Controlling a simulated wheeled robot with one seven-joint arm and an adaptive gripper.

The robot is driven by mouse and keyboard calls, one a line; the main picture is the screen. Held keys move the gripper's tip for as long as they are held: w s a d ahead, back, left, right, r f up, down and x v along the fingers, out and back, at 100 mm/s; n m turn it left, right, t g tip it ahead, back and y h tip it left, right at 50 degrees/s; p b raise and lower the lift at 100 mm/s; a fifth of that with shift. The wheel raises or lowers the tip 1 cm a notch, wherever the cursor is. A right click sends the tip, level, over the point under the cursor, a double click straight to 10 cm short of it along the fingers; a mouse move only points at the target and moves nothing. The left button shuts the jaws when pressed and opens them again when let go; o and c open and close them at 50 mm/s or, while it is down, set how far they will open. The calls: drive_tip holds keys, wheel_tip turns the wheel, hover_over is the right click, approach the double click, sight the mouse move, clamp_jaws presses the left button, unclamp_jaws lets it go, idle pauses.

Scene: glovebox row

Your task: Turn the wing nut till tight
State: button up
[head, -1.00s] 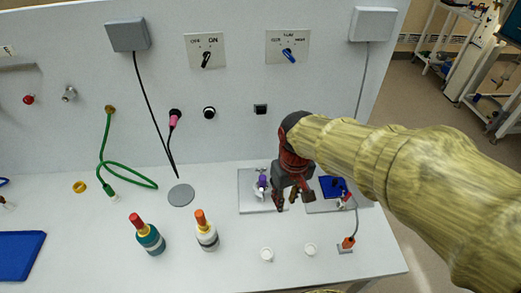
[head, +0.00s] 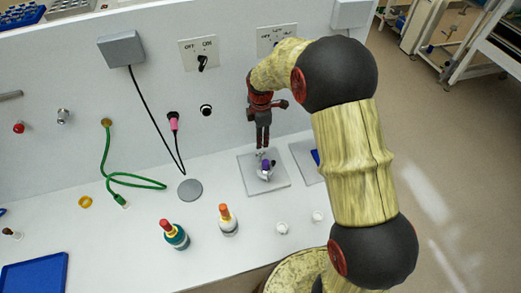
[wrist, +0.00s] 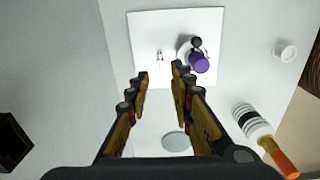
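A pale square plate (head: 278,181) lies on the bench, and it also shows in the wrist view (wrist: 150,30). On it stands a small fitting with a purple knob (head: 266,164), seen in the wrist view as a purple round top (wrist: 199,63). Beside it is a small silver two-pronged piece (wrist: 160,58), perhaps the wing nut; I cannot tell for sure. My gripper (head: 263,146) points down above the plate's back part. In the wrist view my gripper (wrist: 161,73) has its fingers apart with nothing between them.
A second plate (head: 305,158) with a blue piece is right of the first, partly behind my arm. A white bottle with an orange tip (head: 228,221) and a teal bottle (head: 174,236) stand in front. Small white cups (head: 282,228) stand nearby. The back wall (head: 225,110) is close.

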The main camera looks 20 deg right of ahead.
sight(260, 154)
drive_tip(key=shift+a+f, duration=0.1)
drive_tip(key=shift+f, duration=0.45)
wheel_tip(260, 154, down, 7)
drive_tip(key=shift+r+b, duration=0.15)
drive_tip(key=shift+b, duration=0.2)
drive_tip(key=shift+c, duration=1.3)
clamp_jaws()
